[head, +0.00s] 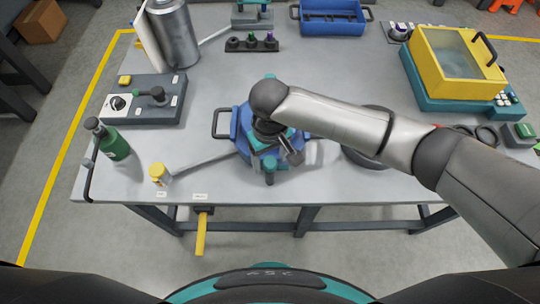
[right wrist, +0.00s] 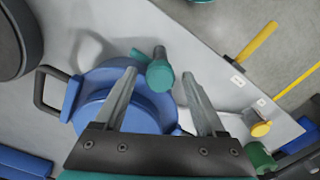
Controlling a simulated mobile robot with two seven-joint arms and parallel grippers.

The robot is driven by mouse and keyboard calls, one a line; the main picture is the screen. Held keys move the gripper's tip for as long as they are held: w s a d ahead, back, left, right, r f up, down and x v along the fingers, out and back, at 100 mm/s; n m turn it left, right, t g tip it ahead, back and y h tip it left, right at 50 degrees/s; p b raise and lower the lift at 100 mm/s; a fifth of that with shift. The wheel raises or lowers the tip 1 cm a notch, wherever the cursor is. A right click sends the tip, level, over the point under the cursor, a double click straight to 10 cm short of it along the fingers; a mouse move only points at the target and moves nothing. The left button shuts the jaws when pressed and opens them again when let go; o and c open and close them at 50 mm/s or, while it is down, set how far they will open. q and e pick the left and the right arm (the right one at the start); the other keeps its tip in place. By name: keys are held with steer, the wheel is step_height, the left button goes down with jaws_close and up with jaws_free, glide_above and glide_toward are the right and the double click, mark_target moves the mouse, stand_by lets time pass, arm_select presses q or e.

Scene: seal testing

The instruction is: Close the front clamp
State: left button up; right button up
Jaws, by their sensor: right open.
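A round blue vessel (head: 243,140) with black side handles stands on the grey table under my right arm. The front clamp (head: 269,166) is teal and sits at the vessel's near edge. In the right wrist view the clamp's teal handle (right wrist: 159,74) has its rounded end toward the camera; whether the clamp is latched I cannot tell. My right gripper (right wrist: 158,76) is open, with one finger on each side of this handle and visible gaps. In the head view my right wrist hides much of the vessel's top. My left gripper is not in view.
A grey control box (head: 145,100), a green bottle (head: 113,142) and a yellow-capped jar (head: 158,174) stand to the left. A yellow lever (head: 202,233) hangs below the table's front edge. A yellow-and-teal tank (head: 455,65) stands at the back right.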

steer(key=m+p, duration=0.6)
steer(key=shift+s+r, duration=0.1)
steer(key=shift+r, duration=0.15)
steer(key=shift+f+m+p, duration=0.1)
steer(key=shift+m+p, duration=0.45)
steer(key=shift+m, duration=0.25)
steer(key=shift+f, duration=0.1)
steer(key=shift+c, duration=0.3)
jaws_close()
